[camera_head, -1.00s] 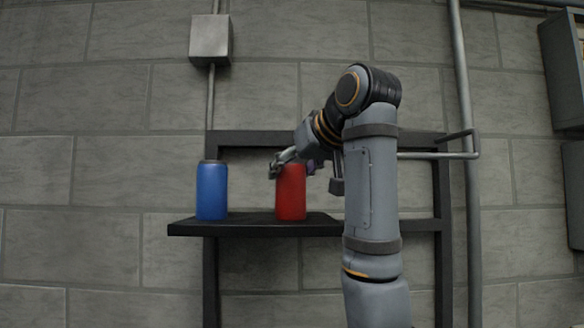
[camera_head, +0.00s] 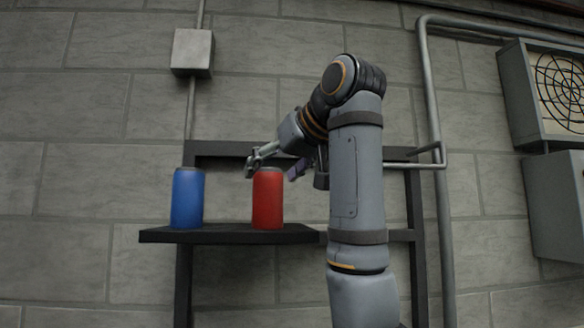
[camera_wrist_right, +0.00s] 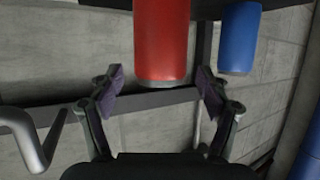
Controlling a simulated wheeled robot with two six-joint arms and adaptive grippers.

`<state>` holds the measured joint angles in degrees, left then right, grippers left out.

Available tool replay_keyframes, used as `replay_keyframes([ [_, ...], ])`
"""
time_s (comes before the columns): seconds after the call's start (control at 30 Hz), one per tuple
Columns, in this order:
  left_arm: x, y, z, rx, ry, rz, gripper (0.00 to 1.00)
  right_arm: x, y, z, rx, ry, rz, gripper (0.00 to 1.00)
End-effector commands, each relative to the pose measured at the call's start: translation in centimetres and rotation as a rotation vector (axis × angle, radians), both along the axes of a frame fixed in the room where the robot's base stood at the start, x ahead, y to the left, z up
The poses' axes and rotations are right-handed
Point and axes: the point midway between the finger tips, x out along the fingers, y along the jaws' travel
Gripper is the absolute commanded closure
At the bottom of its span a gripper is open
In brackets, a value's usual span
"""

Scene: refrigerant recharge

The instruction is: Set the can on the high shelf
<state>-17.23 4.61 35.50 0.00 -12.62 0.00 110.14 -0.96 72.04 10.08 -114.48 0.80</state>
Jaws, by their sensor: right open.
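The red can (camera_head: 267,200) stands upright on the dark shelf (camera_head: 215,235). In the right wrist view the red can (camera_wrist_right: 161,40) shows upside down, with its top end toward the fingers. My right gripper (camera_head: 277,168) is open at the level of the can's top, with one finger up and left of it and the other to its right. In the wrist view the open fingers (camera_wrist_right: 160,82) lie on either side of the can's end, with visible gaps. It holds nothing. My left gripper is not in view.
A grey wall pipe (camera_head: 436,200) and a fan unit (camera_head: 555,95) are at right. A grey box (camera_head: 192,52) hangs above.

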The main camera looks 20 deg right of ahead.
Motion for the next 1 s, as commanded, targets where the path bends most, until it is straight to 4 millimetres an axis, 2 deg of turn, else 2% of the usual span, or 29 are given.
replay_keyframes([
  [0.03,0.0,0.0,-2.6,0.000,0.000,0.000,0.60,-0.9,-0.2,-0.8,0.000,-0.004,-0.001,0.23],
  [0.1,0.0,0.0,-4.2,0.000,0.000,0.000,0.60,-2.0,-0.4,-0.5,0.001,-0.003,-0.002,0.23],
  [0.3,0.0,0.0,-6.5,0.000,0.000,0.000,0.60,-5.8,-1.1,1.8,0.001,-0.003,-0.002,0.23],
  [0.53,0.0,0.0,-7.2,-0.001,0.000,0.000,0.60,-8.3,-1.6,3.3,0.000,0.000,-0.001,0.23],
  [1.0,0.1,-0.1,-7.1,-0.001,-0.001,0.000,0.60,-8.5,-1.7,3.5,0.001,0.000,-0.001,0.23],
])
